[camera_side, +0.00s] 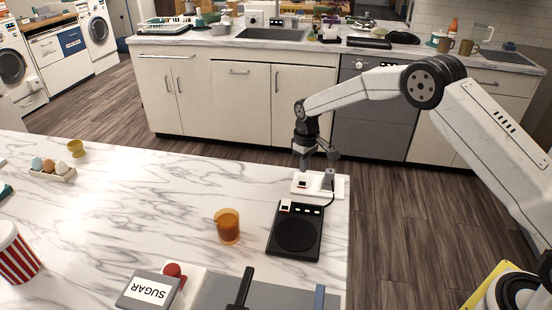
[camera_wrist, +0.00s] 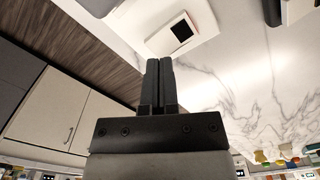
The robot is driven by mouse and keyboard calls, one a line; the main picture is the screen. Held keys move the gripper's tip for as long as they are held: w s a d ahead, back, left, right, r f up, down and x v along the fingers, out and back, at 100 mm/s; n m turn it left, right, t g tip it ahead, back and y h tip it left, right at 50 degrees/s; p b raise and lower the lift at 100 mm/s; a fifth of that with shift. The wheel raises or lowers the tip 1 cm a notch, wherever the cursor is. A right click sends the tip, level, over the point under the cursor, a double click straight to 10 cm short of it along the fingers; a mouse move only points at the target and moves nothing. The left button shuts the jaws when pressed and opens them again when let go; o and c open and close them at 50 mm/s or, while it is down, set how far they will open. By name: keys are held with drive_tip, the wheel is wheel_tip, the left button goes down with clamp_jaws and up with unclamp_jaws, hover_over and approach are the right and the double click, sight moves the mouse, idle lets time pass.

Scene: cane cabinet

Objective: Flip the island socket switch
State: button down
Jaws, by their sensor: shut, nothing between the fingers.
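The island socket (camera_side: 339,186) is a white plate near the right edge of the marble island in the side view. Its switch (camera_side: 302,184) is a small dark square at the plate's left part, and a grey plug with a cord (camera_side: 329,178) sits at its right part. In the wrist view the dark square switch (camera_wrist: 180,32) shows in its white frame, just beyond the fingertips and to their right. My gripper (camera_side: 304,166) points down over the switch side of the socket. In the wrist view its fingers (camera_wrist: 159,62) are shut together and empty. Whether they touch the switch is unclear.
A black hot plate (camera_side: 295,234) lies in front of the socket. An orange cup (camera_side: 228,226) stands left of it. A sugar box (camera_side: 147,289), striped tub (camera_side: 16,252) and egg tray (camera_side: 54,173) are farther off. The island's right edge is close to the socket.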

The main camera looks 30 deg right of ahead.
sight(306, 179)
drive_tip(key=shift+f, duration=1.25)
idle(1.7)
drive_tip(key=shift+r, duration=3.55)
drive_tip(key=shift+s, duration=0.15)
drive_tip(key=s+r+m+t, duration=0.1)
drive_tip(key=s+r, duration=0.1)
drive_tip(key=s, duration=1.3)
drive_tip(key=s+r+m+t, duration=0.1)
drive_tip(key=s+r+m, duration=0.1)
drive_tip(key=s, duration=1.2)
drive_tip(key=shift+s+t, duration=0.3)
drive_tip(key=shift+s, duration=0.1)
